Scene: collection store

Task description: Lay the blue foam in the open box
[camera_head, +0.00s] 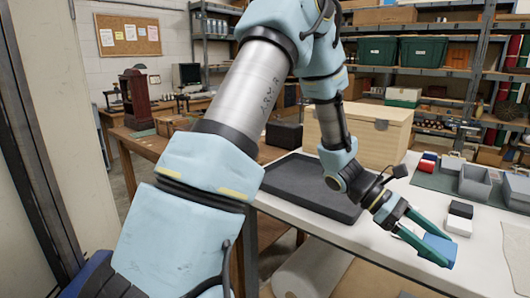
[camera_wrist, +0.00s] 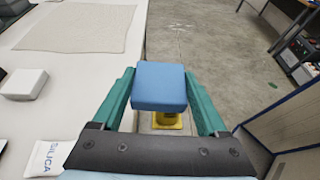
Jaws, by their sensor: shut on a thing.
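The blue foam (camera_head: 440,250) is a small block held between the green fingers of my gripper (camera_head: 434,238). In the wrist view the foam (camera_wrist: 160,86) sits level between the two fingertips of my gripper (camera_wrist: 161,92), with floor showing below it. My gripper is out past the white table's front edge. Grey open-topped boxes (camera_head: 478,182) stand on the table farther back at the right, apart from my gripper. Their insides show only partly.
The white table (camera_head: 385,242) also bears a dark tray (camera_head: 300,190), a wooden case with a clasp (camera_head: 362,133), and small black and white blocks (camera_head: 459,219). A silica packet (camera_wrist: 45,159) and a beige mat (camera_wrist: 82,28) show in the wrist view. A yellow object (camera_wrist: 165,121) is on the floor.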

